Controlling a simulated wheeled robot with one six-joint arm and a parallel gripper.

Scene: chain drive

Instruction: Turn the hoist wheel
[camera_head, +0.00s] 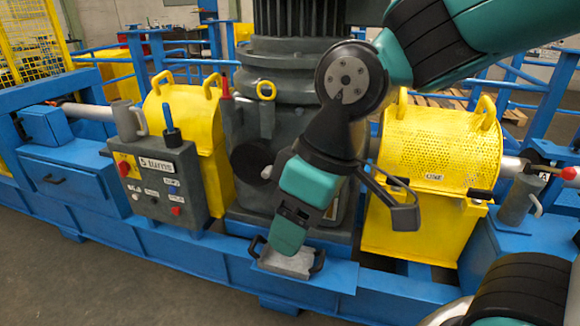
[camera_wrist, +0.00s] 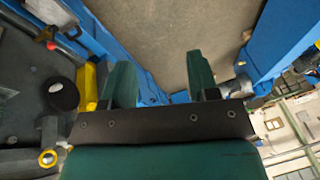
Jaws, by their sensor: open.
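A dark round wheel-like disc (camera_head: 252,158) sits on the front of the grey gearbox housing, left of my arm; I cannot tell for certain that it is the hoist wheel. A similar black round part (camera_wrist: 63,93) shows at the left in the wrist view. My gripper (camera_head: 288,238) hangs in front of the housing, to the right of and lower than the disc, pointing down. In the wrist view its two teal fingers (camera_wrist: 160,65) are apart with nothing between them. My arm hides part of the housing behind it.
A grey control box (camera_head: 158,180) reading "5 turns" stands to the left. Yellow guards (camera_head: 438,145) with handles flank the housing. A grey plate with black handles (camera_head: 288,264) lies just below my gripper on the blue frame (camera_head: 225,268). The floor in front is clear.

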